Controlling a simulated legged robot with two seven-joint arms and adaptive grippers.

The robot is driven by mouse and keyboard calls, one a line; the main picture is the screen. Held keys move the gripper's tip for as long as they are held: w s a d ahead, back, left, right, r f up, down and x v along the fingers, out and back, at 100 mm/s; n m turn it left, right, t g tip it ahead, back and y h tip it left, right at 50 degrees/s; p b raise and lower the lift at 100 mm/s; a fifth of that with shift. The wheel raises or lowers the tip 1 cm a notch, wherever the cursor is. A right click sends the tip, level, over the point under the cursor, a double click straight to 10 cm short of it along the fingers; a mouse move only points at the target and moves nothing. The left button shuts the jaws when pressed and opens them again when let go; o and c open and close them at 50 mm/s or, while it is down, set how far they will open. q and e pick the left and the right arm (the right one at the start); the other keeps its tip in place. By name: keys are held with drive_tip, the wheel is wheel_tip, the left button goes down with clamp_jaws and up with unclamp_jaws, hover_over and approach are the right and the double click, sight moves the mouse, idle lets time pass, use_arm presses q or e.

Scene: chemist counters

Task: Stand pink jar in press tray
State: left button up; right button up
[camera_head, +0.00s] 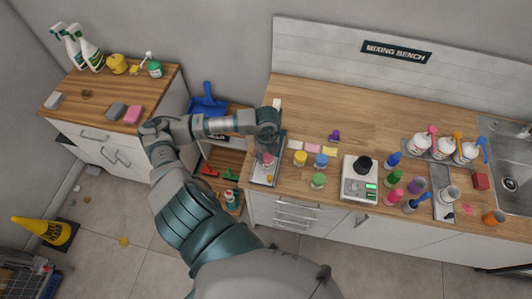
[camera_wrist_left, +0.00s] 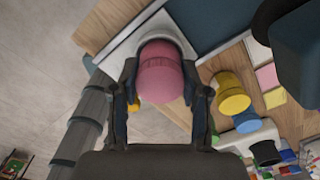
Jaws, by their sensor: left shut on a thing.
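The pink jar (camera_wrist_left: 160,72) is between the fingers of my left gripper (camera_wrist_left: 163,98) in the left wrist view. The gripper is shut on it. In the head view the left gripper (camera_head: 267,148) is over the press at the counter's left end, and the jar (camera_head: 268,158) shows just below it, partly covered. The pale press tray (camera_head: 262,180) lies under the jar. In the wrist view the tray's pale surface (camera_wrist_left: 122,52) shows around the jar. I cannot tell whether the jar's base touches the tray. My right gripper is not in view.
A yellow jar (camera_head: 300,158), a blue jar (camera_head: 321,160) and a green jar (camera_head: 318,181) stand right of the press. A scale (camera_head: 359,183) holding a dark object is farther right.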

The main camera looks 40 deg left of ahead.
use_arm(q)
drive_tip(key=o, duration=1.1)
drive_tip(key=shift+o, duration=0.2)
drive_tip(key=shift+a, duration=0.15)
wheel_tip(320, 180, up, 12)
drive_tip(key=b, duration=0.1)
